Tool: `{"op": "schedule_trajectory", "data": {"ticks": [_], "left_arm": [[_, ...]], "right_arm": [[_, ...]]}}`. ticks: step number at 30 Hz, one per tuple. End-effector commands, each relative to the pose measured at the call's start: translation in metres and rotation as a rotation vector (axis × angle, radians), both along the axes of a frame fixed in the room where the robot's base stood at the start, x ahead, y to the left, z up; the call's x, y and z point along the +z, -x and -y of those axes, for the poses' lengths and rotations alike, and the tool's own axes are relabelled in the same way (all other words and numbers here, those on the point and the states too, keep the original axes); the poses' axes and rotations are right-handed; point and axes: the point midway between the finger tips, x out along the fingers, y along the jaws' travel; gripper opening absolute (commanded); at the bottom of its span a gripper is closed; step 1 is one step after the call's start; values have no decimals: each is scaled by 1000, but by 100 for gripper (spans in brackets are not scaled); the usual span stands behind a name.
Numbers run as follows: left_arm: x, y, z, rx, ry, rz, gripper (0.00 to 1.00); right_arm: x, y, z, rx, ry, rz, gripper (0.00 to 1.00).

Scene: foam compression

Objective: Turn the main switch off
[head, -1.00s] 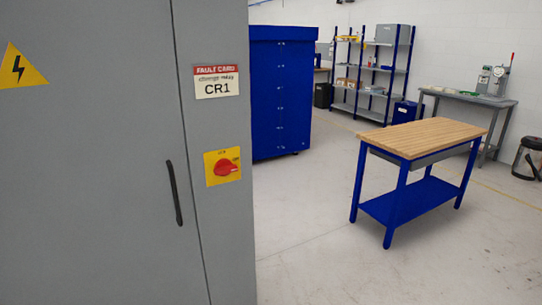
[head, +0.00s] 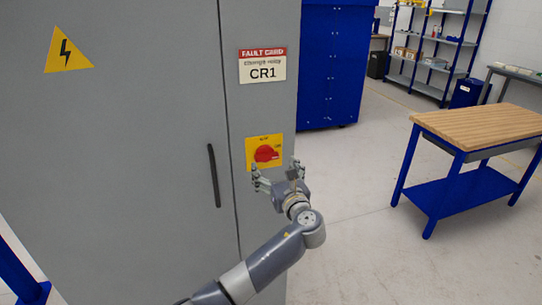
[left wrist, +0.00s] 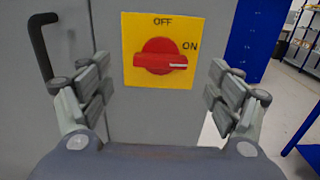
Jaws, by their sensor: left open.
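The main switch is a red rotary knob (head: 267,153) on a yellow plate (head: 251,142) on the grey cabinet's right-hand panel. In the left wrist view the knob (left wrist: 160,57) lies level, its white mark pointing right, below the word ON; OFF is printed at the top. My left gripper (head: 276,170) is open in front of the plate, just below and right of the knob in the head view. In the left wrist view its fingers (left wrist: 160,90) stand wide on both sides of the plate, with nothing between them. My right gripper is not in view.
The grey cabinet (head: 140,130) has a black door handle (head: 213,175) left of the switch and a fault card reading CR1 (head: 262,66) above it. A wood-topped blue table (head: 480,126) stands to the right. Floor between is clear.

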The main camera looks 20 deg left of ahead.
Motion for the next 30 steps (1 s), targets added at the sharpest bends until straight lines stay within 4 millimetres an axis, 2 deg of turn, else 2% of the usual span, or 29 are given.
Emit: {"op": "schedule_trajectory", "data": {"ticks": [3, 9, 15, 24, 30], "left_arm": [[2, -19, -13, 3, 0, -1, 83], [1, -40, -27, 1, 2, -1, 83], [0, -50, -34, 0, 3, -1, 83], [-1, -51, -34, -1, 4, -1, 83], [-1, -51, -34, -1, 4, -1, 39]], "right_arm": [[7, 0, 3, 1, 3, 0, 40], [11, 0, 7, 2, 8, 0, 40], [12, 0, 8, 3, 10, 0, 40], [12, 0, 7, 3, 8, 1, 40], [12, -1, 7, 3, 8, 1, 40]]}}
